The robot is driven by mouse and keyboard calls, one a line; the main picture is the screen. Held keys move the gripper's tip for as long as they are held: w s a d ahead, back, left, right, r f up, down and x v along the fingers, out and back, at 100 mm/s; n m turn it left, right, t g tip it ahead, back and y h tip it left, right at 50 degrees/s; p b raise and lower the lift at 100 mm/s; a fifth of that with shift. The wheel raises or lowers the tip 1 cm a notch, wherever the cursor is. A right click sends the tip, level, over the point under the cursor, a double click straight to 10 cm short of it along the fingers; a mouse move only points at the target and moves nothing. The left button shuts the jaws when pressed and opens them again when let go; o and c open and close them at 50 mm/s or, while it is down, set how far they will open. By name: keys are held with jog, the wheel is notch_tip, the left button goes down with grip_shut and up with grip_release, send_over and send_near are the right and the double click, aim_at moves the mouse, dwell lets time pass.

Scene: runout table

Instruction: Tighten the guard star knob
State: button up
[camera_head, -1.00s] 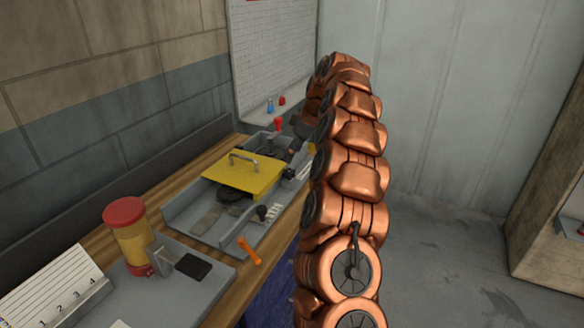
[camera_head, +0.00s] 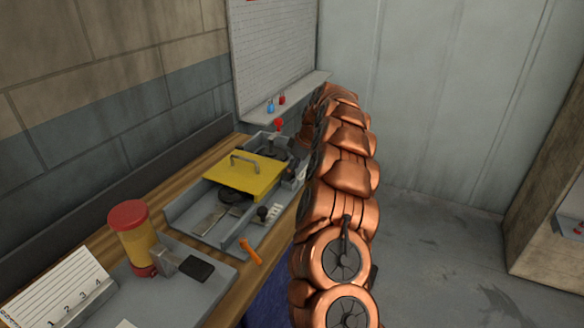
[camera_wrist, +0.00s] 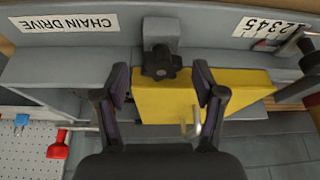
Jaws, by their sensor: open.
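The black star knob (camera_wrist: 160,63) sits on a grey block at the housing wall in the wrist view, at the edge of the yellow guard (camera_wrist: 240,82). The guard also shows in the head view (camera_head: 262,181), flat over the grey housing with a metal handle on top. My gripper (camera_wrist: 160,78) is open, with one dark finger on each side of the knob in the picture. The fingers appear apart from the knob, and I cannot tell the depth between them. In the head view my copper arm reaches towards the far end of the housing, and I cannot make out the gripper clearly.
A CHAIN DRIVE label (camera_wrist: 68,24) is on the housing wall. A red-capped jar (camera_head: 131,235) and a numbered card (camera_head: 60,290) stand at the near end of the bench. An orange-handled tool (camera_head: 250,251) lies by the front edge.

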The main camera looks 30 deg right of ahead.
jog(key=shift+f, duration=0.1)
jog(key=c, duration=1.1)
jog(key=m+b, duration=0.1)
jog(key=b, duration=0.2)
jog(key=shift+s+a+f+m+h, duration=0.15)
jog(key=shift+f+m+h, duration=0.1)
jog(key=shift+m+h, duration=0.15)
jog(key=shift+c, duration=0.2)
jog(key=shift+m+h+b, duration=0.4)
jog(key=shift+m+b, duration=0.45)
jog(key=shift+m, duration=0.15)
jog(key=shift+r+m+t, duration=0.2)
jog(key=shift+m+t, duration=0.1)
jog(key=shift+m, duration=0.2)
jog(key=o, duration=1.1)
jog(key=shift+o, duration=0.2)
